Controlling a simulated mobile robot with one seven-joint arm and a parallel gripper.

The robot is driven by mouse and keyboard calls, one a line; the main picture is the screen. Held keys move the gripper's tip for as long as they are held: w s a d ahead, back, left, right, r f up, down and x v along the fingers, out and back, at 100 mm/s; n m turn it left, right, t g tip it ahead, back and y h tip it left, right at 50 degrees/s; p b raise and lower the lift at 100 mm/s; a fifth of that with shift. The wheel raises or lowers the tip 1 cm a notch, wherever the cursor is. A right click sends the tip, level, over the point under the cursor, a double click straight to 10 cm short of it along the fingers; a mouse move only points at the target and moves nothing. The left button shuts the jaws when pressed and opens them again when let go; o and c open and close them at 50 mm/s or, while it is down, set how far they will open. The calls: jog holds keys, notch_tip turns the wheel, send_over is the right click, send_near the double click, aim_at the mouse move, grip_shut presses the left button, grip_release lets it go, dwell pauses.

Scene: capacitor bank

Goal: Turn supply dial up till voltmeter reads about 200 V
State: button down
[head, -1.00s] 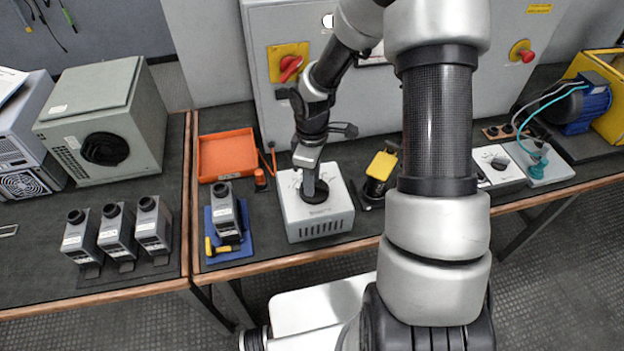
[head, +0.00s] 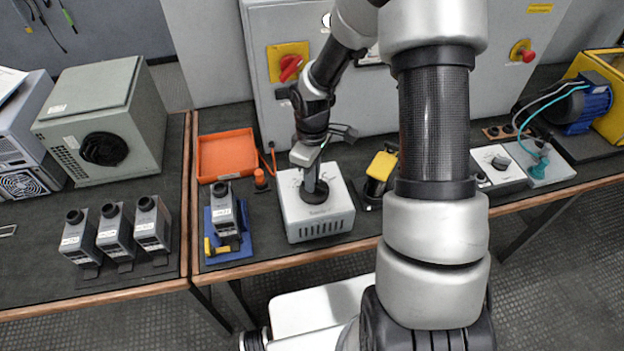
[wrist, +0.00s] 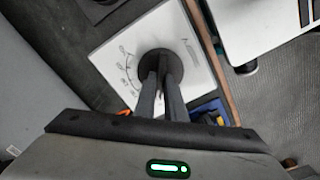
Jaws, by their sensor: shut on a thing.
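The supply is a white box (head: 318,228) with slots in its front, standing on the bench. Its round black dial (head: 317,197) is on the top face. In the wrist view the dial (wrist: 154,55) sits on the white top (wrist: 108,62), with scale marks curving beside it. My gripper (head: 312,189) points down from above and is shut on the dial; its dark fingers (wrist: 161,76) hide part of the dial in the wrist view. The dial's pointer is not clear. I cannot make out a voltmeter reading in either view.
An orange tray (head: 228,153) and a grey unit on a blue base (head: 240,245) stand left of the supply. A yellow-topped device (head: 381,165) stands to the right. A grey cabinet (head: 262,50) with a red switch (head: 290,66) rises behind.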

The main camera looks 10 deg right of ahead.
jog(key=shift+w+m+b, duration=0.1)
jog(key=shift+m+b, duration=0.5)
jog(key=shift+m, duration=1.4)
jog(key=shift+d, duration=0.1)
jog(key=c, duration=1.8)
grip_release()
jog(key=shift+r, duration=0.1)
notch_tip(320, 180, up, 17)
jog(key=shift+r+p, duration=0.15)
jog(key=shift+p, duration=0.8)
